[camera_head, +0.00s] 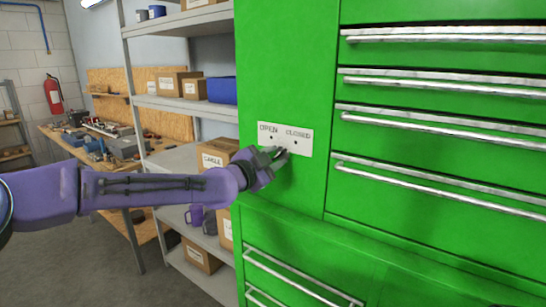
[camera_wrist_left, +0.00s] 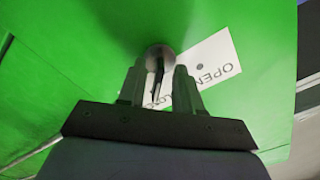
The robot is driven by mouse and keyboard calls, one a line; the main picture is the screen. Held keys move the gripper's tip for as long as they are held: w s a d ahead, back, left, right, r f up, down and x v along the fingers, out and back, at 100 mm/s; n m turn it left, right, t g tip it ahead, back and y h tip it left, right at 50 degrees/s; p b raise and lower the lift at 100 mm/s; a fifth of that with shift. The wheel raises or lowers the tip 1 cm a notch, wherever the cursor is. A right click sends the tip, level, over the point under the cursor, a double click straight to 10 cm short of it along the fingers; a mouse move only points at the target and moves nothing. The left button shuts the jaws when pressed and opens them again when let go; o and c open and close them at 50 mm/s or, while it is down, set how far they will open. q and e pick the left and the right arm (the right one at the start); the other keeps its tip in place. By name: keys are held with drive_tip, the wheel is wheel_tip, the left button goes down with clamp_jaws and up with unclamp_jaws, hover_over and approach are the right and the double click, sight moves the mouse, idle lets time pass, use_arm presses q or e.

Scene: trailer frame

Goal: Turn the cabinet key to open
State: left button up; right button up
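The green cabinet (camera_head: 290,60) carries a white label plate (camera_head: 297,136) reading OPEN and CLOSED, with a small dark dot under each word. My left gripper (camera_head: 280,154) is at the lower edge of this plate and hides the key and lock in the head view. In the left wrist view, a round metal lock (camera_wrist_left: 160,55) with a thin dark key (camera_wrist_left: 158,78) shows between the two fingertips of my left gripper (camera_wrist_left: 159,85). The fingers are apart, one on each side of the key, with gaps visible. The plate (camera_wrist_left: 213,65) is partly hidden by one finger. My right gripper is out of view.
Drawers with long metal handles (camera_head: 445,85) fill the cabinet's right side, and more drawers lie below. A metal shelf (camera_head: 185,102) with cardboard boxes (camera_head: 172,84) and a blue bin (camera_head: 222,90) stands left of the cabinet. A cluttered workbench (camera_head: 95,140) is farther back.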

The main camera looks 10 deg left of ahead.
use_arm(q)
clamp_jaws()
drive_tip(key=shift+f, duration=0.1)
drive_tip(key=shift+n+b, duration=0.45)
drive_tip(key=shift+n, duration=0.75)
drive_tip(key=n, duration=0.3)
drive_tip(key=shift+b, duration=0.4)
drive_tip(key=n+b, duration=0.1)
drive_tip(key=n, duration=0.6)
drive_tip(key=shift+w, duration=0.1)
drive_tip(key=n, duration=0.5)
drive_tip(key=shift+b, duration=0.3)
drive_tip(key=shift+n, duration=0.4)
